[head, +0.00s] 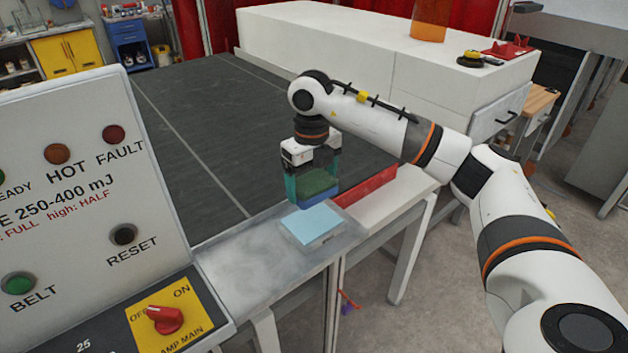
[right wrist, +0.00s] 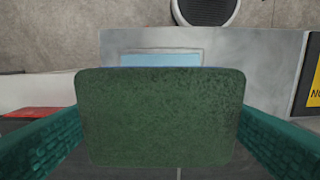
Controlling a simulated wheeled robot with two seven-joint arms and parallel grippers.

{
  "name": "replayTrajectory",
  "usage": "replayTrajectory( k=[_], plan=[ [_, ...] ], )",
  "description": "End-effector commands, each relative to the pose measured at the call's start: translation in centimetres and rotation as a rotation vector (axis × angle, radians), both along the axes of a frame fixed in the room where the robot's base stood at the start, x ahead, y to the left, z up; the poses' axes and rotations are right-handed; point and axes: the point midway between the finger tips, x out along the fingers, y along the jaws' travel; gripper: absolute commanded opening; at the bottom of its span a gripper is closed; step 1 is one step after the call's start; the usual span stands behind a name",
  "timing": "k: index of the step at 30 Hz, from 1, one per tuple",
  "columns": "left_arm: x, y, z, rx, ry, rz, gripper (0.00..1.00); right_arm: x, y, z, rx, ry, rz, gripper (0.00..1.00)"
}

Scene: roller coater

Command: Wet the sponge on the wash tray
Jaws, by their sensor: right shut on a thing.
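My right gripper (head: 313,184) points down and is shut on the sponge (head: 318,181), which has a green upper side and a blue lower part. In the right wrist view the green face of the sponge (right wrist: 160,115) fills the space between the two teal fingers. The wash tray (head: 325,241) is a small, low grey tray with a light blue surface on the metal ledge. The sponge is just behind it in the head view, and seems to be above the ledge. The tray (right wrist: 160,60) is partly hidden behind the sponge in the right wrist view. My left gripper is not in view.
The control panel (head: 80,190) stands at the left. A dark belt (head: 215,140) stretches behind, with a long white housing (head: 350,55) at the back.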

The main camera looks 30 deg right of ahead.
Motion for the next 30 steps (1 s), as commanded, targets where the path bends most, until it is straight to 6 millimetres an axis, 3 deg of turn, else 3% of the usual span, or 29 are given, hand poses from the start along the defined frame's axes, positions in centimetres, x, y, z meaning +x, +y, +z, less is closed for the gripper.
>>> replayTrajectory(
  k=[16,30],
  plan=[
    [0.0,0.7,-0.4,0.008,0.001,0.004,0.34,0.0,0.0,-0.5,0.0,0.0,0.02,0.67],
    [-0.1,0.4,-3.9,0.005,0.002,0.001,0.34,0.0,0.0,-5.4,-0.001,0.0,0.021,0.67]
  ],
)
